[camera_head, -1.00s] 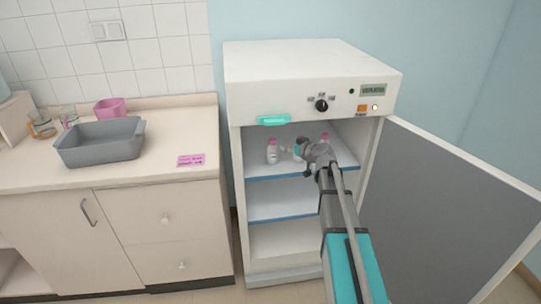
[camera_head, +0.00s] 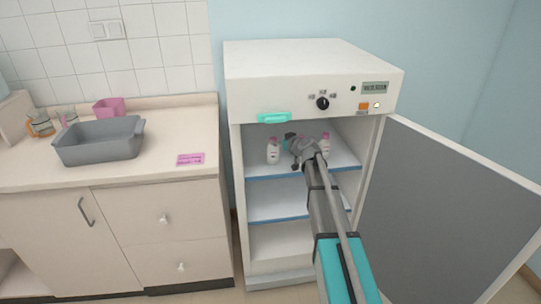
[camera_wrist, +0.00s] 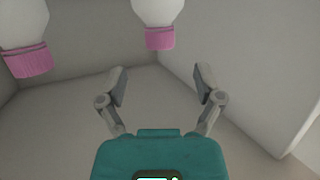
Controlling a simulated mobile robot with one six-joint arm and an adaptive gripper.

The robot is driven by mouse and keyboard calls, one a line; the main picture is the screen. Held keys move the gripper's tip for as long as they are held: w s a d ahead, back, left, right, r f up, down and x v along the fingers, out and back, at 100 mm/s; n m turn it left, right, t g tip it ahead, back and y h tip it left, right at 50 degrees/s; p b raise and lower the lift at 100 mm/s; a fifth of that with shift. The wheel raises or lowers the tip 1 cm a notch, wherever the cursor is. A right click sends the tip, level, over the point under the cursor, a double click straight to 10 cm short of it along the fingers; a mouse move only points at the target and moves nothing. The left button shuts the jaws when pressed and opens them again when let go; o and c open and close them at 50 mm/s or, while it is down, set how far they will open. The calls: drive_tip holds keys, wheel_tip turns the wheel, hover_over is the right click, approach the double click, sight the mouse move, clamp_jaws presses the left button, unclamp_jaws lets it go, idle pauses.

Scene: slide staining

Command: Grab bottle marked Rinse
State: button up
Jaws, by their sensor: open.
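Two white bottles with pink caps stand on the top shelf (camera_head: 259,170) of the open cabinet, one on the left (camera_head: 273,152) and one on the right (camera_head: 325,147). No label is legible, so I cannot tell which is Rinse. My gripper (camera_head: 293,148) is inside the cabinet, between these bottles in the head view, and may hide another. In the wrist view my gripper (camera_wrist: 160,82) is open, with nothing between its fingers. Two bottles appear cap-down there, one at top left (camera_wrist: 26,28) and one at top centre (camera_wrist: 158,14), both beyond the fingertips.
The cabinet door (camera_head: 445,215) stands open on the right. The cabinet's side walls and top panel (camera_head: 300,95) surround the shelf closely. On the left counter are a grey tub (camera_head: 100,145), a pink container (camera_head: 109,107), glass beakers (camera_head: 40,124) and a pink card (camera_head: 190,159).

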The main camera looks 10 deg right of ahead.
sight(275, 140)
drive_tip(key=shift+w+a, duration=0.15)
drive_tip(key=shift+w, duration=0.15)
drive_tip(key=shift+f, duration=0.1)
drive_tip(key=shift+b+x, duration=0.95)
drive_tip(key=shift+x, duration=1.65)
drive_tip(key=shift+s+f, duration=0.1)
drive_tip(key=shift+f, duration=0.05)
drive_tip(key=shift+c, duration=0.3)
clamp_jaws()
